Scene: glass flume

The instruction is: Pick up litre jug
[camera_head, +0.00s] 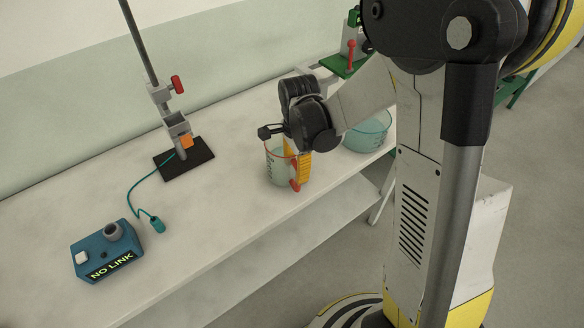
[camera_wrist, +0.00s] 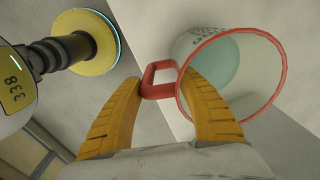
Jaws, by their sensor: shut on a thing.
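The litre jug (camera_head: 277,168) is a clear beaker-like jug with dark markings, standing upright on or just above the white bench near its front edge. In the wrist view its red rim and clear wall (camera_wrist: 271,88) show at the right, with a red handle (camera_wrist: 149,79) on its left side. Pale greenish liquid seems to show inside. My gripper (camera_head: 300,168) reaches down at the jug's right side. In the wrist view the yellow fingers of my gripper (camera_wrist: 165,90) are closed about the handle. Whether the jug's base touches the bench is not clear.
A clear teal basin (camera_head: 368,132) stands right of the jug. A clamp stand on a dark base (camera_head: 172,166) is at the back left.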

